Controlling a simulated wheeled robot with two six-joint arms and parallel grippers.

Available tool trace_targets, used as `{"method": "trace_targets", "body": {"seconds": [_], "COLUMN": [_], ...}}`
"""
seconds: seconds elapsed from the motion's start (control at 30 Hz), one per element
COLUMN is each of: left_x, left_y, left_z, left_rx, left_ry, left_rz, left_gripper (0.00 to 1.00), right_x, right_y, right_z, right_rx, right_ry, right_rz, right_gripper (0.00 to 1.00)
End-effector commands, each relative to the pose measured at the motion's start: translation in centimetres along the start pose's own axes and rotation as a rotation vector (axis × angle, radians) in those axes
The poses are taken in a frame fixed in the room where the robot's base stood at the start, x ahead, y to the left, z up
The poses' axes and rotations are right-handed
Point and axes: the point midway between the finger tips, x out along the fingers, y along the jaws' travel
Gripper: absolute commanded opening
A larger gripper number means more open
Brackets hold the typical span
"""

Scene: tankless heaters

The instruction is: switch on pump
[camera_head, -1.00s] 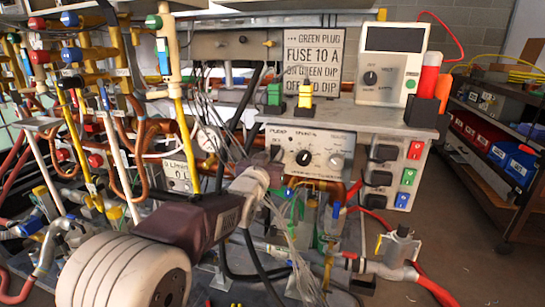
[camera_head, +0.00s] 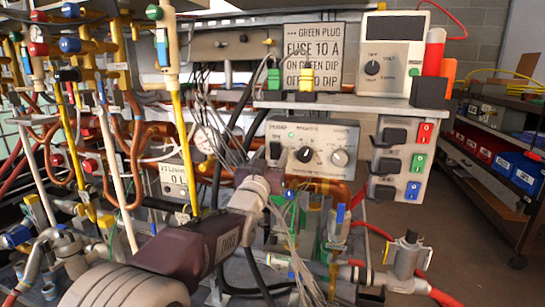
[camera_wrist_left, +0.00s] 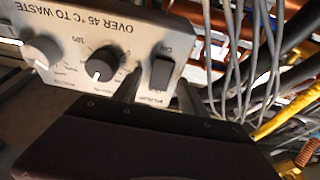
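The grey control panel (camera_head: 325,163) with the pump label stands under a shelf in the middle of the head view. It carries a dark rocker switch (camera_head: 276,151) at its left and two round knobs. My left gripper (camera_head: 266,168) is just below and in front of the switch. In the left wrist view the panel (camera_wrist_left: 130,40) appears upside down, with the dark rocker switch (camera_wrist_left: 161,73) beside the words ON and PUMP. My left gripper's two dark fingers (camera_wrist_left: 160,92) are apart, one on each side of the switch in the picture. I cannot tell whether they touch it. My right gripper is out of view.
Thin grey wires (camera_head: 232,125) hang close to the gripper's left. A switch box (camera_head: 400,162) with red, green and blue tags hangs at the right. A white meter (camera_head: 392,55) stands on the shelf. Pipes and valves (camera_head: 75,75) crowd the left. Open floor lies at the right.

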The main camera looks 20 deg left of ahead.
Motion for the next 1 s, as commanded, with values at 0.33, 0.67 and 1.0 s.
{"method": "trace_targets", "body": {"seconds": [0.33,0.67,1.0], "left_x": [-0.7,-6.9,-9.1], "left_y": [0.0,0.0,0.0], "left_z": [-0.1,-0.3,0.0], "left_rx": [0.000,0.000,0.000], "left_ry": [-0.001,-0.002,0.000], "left_rz": [0.000,0.000,0.000], "left_gripper": [0.49,0.49,0.49], "right_x": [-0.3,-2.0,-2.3], "right_y": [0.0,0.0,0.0], "right_z": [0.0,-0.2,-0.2], "right_rx": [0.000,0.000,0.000], "right_ry": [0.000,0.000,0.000], "right_rz": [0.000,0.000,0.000], "right_gripper": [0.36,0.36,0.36]}}
